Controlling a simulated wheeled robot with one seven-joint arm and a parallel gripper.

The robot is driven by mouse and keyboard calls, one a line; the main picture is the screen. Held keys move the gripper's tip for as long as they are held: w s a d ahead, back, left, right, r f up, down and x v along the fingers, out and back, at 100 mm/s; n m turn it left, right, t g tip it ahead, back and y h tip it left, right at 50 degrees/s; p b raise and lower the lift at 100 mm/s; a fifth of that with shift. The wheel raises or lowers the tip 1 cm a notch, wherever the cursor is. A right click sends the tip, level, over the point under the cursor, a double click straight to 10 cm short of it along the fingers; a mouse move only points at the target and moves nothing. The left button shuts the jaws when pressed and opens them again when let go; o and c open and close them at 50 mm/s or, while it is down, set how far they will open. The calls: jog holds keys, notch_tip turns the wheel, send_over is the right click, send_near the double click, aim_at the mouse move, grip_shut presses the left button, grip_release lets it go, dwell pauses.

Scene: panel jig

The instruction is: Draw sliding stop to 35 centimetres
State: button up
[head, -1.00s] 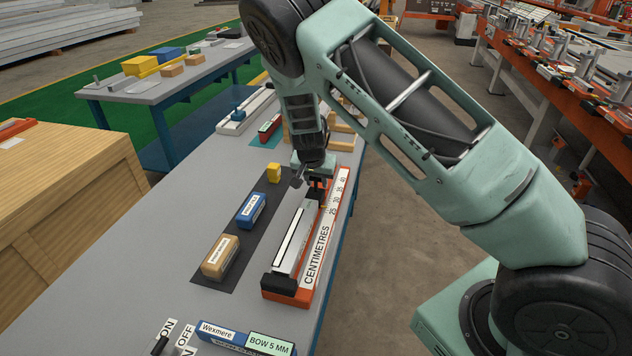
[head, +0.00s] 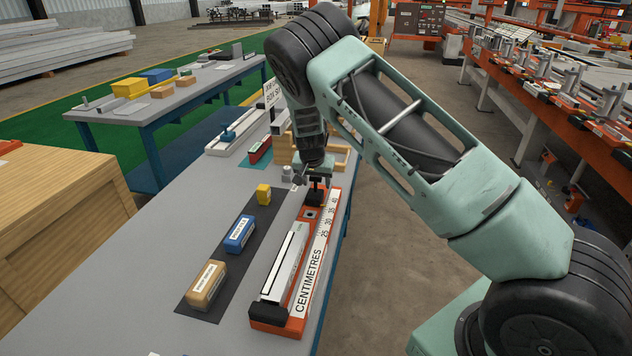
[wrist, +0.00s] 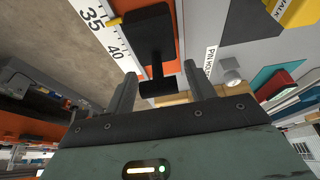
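The black sliding stop (head: 316,196) sits on the orange rail jig (head: 271,327) towards its far end. In the wrist view its dark body (wrist: 150,32) carries a handle with a crossbar. A yellow pointer (wrist: 114,22) on it lies close to the 35 mark of the white centimetre scale (wrist: 99,27); the exact reading is unclear. The scale also shows in the head view (head: 313,262). My gripper (wrist: 160,85) is at the stop, its fingers apart on either side of the handle, with visible gaps. In the head view my gripper (head: 318,180) partly hides the stop.
A silver bar (head: 285,262) lies on the near part of the jig. Left of it a dark mat (head: 217,268) holds tan (head: 206,285), blue (head: 240,234) and yellow (head: 263,194) blocks. The grey table (head: 150,270) is clear at the left.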

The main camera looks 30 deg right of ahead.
jog(key=b+v, duration=0.2)
jog(key=v, duration=1.5)
jog(key=shift+r, duration=0.15)
jog(key=shift+a, duration=0.1)
